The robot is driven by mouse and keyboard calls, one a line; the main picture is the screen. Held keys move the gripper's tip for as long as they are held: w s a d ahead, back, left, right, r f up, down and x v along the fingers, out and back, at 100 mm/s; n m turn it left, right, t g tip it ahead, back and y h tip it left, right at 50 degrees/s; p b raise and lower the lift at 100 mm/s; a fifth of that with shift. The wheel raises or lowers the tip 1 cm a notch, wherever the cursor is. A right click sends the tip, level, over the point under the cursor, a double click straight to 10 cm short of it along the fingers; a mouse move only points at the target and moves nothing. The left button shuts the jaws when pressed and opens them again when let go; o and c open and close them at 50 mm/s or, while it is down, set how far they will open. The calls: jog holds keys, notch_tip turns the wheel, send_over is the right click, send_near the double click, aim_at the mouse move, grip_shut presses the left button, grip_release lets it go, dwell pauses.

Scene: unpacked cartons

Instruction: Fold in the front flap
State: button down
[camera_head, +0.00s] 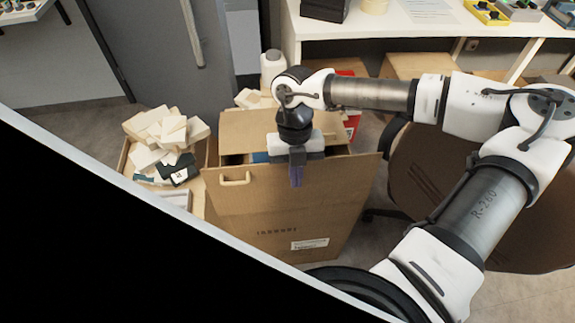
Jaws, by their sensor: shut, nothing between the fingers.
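A tall brown carton (270,220) stands in the middle of the view. Its near side carries print and a white label. A panel with a handle cutout (236,179) rises along the near top edge; I cannot tell exactly where the front flap ends and the wall begins. Behind it, another flap (235,128) lies across the top, with a dark gap and something blue (260,157) between them. My gripper (296,180) is shut and empty, pointing down at the near top edge, in front of the panel in the picture. Whether it touches the cardboard is unclear.
An open box (198,205) full of small white cartons stands left of the carton. A brown chair (440,190) is close on the right. A white bench (400,30) runs behind, with a white bottle (272,68) before it. A black surface covers the lower left.

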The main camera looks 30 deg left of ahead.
jog(key=w+a+f+b, duration=0.8)
jog(key=w+a+f, duration=0.1)
jog(key=w+f, duration=0.5)
notch_tip(320, 180, up, 11)
jog(key=p, duration=0.8)
jog(key=shift+s+f, duration=0.15)
jog(key=shift+s, duration=0.15)
